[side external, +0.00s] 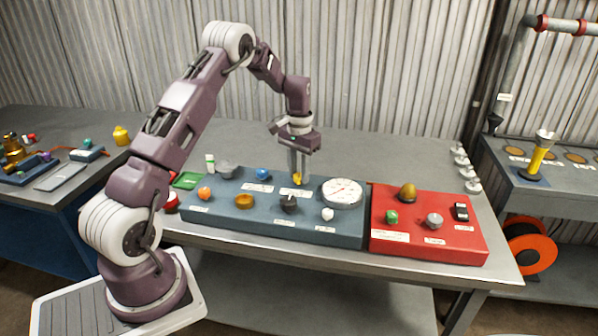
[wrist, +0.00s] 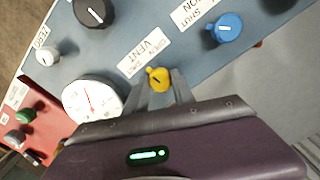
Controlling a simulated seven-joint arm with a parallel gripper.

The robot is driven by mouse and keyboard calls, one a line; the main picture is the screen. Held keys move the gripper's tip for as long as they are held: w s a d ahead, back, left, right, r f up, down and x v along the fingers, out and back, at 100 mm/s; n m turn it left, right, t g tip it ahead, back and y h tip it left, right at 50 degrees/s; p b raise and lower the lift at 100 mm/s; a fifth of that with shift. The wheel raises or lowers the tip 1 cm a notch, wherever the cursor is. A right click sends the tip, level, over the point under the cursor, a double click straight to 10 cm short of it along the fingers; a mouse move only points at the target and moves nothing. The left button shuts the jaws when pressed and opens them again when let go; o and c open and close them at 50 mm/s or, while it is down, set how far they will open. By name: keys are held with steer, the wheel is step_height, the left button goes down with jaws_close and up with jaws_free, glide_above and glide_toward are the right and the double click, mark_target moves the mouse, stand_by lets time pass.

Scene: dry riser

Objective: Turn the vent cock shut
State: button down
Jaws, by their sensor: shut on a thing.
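The vent cock is a small yellow knob (wrist: 158,78) beside a white label reading VENT (wrist: 145,52) in the wrist view. In the side view the yellow knob (side external: 297,179) sits near the back edge of the blue-grey panel (side external: 335,233), just left of the gauge. My gripper (side external: 297,174) points down over it, with its fingers shut on the yellow knob. In the wrist view my gripper's fingers (wrist: 168,88) come up to the knob from below. The fingers hide part of the knob, and I cannot tell its exact turn angle.
A round white gauge (side external: 342,192) stands close right of the knob. A blue knob (side external: 262,174), a black knob (side external: 289,203), an orange-brown knob (side external: 244,201) and a white knob (side external: 327,214) share the panel. A red panel (side external: 455,244) with several controls adjoins on the right.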

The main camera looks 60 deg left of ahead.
steer(key=n, duration=0.3)
steer(key=shift+n, duration=2)
steer(key=c, duration=1.1)
jaws_free()
steer(key=shift+o, duration=0.2)
